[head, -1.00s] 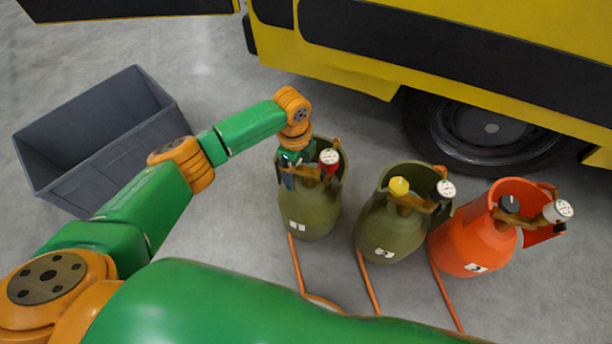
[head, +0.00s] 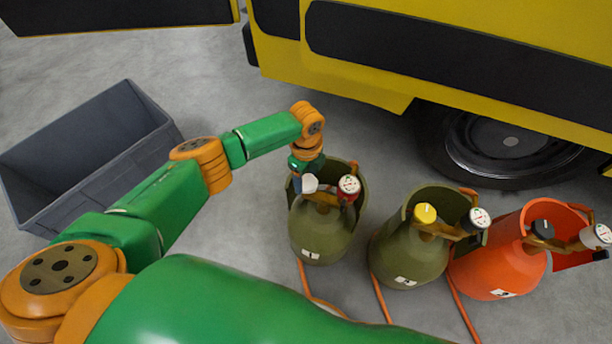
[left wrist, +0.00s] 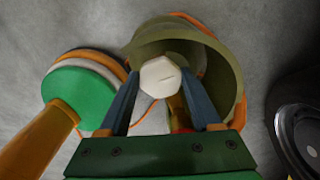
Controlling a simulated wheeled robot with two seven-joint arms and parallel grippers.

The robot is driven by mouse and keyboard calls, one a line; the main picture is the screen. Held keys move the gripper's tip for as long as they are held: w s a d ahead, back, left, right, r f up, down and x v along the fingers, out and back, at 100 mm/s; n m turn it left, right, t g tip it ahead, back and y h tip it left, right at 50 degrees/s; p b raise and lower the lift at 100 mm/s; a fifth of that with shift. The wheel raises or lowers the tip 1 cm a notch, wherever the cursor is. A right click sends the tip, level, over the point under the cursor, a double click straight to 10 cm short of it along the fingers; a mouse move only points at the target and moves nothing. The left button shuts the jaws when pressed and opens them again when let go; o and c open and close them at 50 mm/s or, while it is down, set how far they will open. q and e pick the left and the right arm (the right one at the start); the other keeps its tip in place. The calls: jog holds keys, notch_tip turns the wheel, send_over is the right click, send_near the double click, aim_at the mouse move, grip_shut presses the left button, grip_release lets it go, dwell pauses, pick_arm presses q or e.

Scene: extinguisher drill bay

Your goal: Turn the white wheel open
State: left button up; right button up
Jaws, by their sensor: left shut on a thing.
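The white wheel (head: 310,183) sits on top of the left olive cylinder (head: 322,232), inside its raised collar. A red-rimmed gauge (head: 349,186) is just right of the wheel. My right gripper is not in view.
A second olive cylinder with a yellow wheel (head: 425,213) and an orange cylinder with a black wheel (head: 542,230) stand to the right. A grey bin (head: 150,150) is at the left. A yellow vehicle (head: 350,75) with a tyre is behind. Orange hoses run forward.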

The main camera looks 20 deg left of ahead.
pick_arm(q)
jog(key=shift+c, duration=0.7)
